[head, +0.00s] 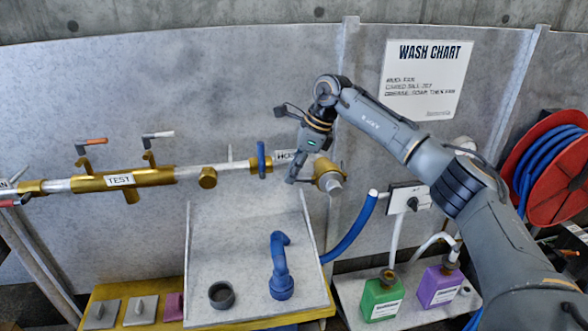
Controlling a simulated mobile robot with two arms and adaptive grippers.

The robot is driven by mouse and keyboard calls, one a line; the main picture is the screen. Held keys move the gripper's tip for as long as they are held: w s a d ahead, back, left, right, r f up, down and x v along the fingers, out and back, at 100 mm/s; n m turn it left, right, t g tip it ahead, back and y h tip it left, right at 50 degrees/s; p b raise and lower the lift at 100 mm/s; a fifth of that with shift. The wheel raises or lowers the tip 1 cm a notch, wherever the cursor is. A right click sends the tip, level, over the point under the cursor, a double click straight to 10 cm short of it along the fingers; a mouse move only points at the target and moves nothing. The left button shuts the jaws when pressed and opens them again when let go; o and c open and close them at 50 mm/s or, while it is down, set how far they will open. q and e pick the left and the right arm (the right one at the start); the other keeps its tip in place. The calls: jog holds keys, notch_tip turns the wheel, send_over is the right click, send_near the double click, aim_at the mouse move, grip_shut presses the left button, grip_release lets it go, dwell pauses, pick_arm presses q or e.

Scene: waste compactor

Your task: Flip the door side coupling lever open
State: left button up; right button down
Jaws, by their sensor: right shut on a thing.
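A brass and steel pipe assembly (128,180) runs across the left half, with a TEST label on its brass body. Two small levers stand above it, one with an orange handle (92,141) and one with a pale handle (158,134). I cannot tell which lever is the door side one. My right gripper (286,146) is at the pipe's right end, around the partly covered HOSE label (284,156). It is shut on the hose-end coupling there, though its fingers hide the contact. A brass fitting (329,177) sits just right of it. My left gripper is out of view.
A blue valve handle (262,159) stands on the pipe just left of my right gripper. A grey board (225,250) with a blue elbow (281,268) and dark ring (221,295) is below. Green (381,297) and purple (438,287) bottles and a hose reel (545,170) are right.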

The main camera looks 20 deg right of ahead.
aim_at(311, 179)
jog(key=shift+s+a+r+n+g, duration=0.1)
jog(key=shift+s+n+g, duration=0.15)
jog(key=shift+n, duration=0.4)
jog(key=shift+s+a+n+g, duration=0.1)
jog(key=shift+s+n+g, duration=0.15)
jog(key=shift+n, duration=0.4)
jog(key=c, duration=1.8)
grip_release()
jog(key=shift+s, duration=0.1)
jog(key=v, duration=1.2)
jog(key=shift+d, duration=0.15)
